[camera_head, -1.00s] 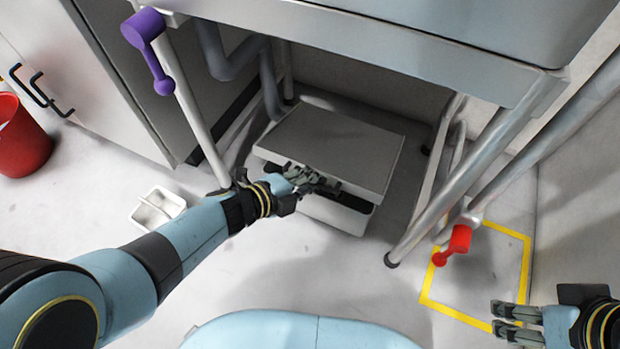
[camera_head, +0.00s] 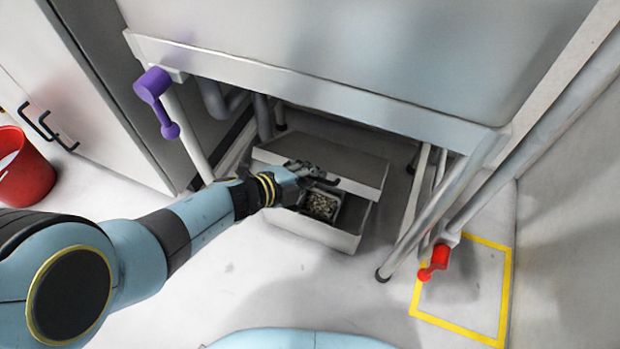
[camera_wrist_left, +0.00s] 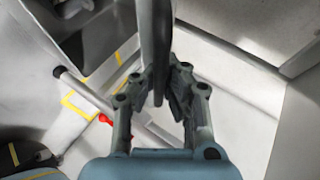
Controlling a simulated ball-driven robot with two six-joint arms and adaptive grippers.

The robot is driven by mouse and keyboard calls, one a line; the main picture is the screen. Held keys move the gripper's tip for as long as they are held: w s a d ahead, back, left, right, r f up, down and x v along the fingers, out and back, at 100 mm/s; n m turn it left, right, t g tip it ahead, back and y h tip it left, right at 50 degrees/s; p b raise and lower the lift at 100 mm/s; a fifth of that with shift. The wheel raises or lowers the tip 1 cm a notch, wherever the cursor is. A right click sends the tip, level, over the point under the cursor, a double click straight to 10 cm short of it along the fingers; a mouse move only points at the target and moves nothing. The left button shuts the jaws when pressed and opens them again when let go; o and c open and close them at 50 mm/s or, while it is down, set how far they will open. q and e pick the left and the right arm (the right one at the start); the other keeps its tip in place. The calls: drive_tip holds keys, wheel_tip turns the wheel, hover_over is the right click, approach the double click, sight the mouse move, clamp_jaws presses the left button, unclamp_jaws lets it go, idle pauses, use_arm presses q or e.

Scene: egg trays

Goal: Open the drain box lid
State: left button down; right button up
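The drain box (camera_head: 318,232) stands on the floor under the sink unit, pale grey and low. Its flat grey lid (camera_head: 350,160) is tilted up at the front, leaving a gap above the front wall. A small container of speckled bits (camera_head: 322,206) shows inside. My left gripper (camera_head: 314,174) is at the lid's front edge. In the left wrist view its fingers (camera_wrist_left: 160,78) close on both sides of the lid (camera_wrist_left: 154,30), seen edge-on. My right gripper is out of view.
The sink unit (camera_head: 310,85) overhangs the box. A purple lever (camera_head: 158,95) is on the left, a red lever (camera_head: 434,262) by the right leg. A yellow floor square (camera_head: 457,336) and red bucket (camera_head: 27,180) flank clear floor in front.

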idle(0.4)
use_arm(q)
drive_tip(key=c, duration=1.7)
unclamp_jaws()
drive_tip(key=shift+s+a+r, duration=0.1)
drive_tip(key=shift+a, duration=0.05)
drive_tip(key=o, duration=0.3)
drive_tip(key=v, duration=1.1)
drive_tip(key=shift+s+a+r, duration=0.2)
drive_tip(key=shift+s, duration=0.1)
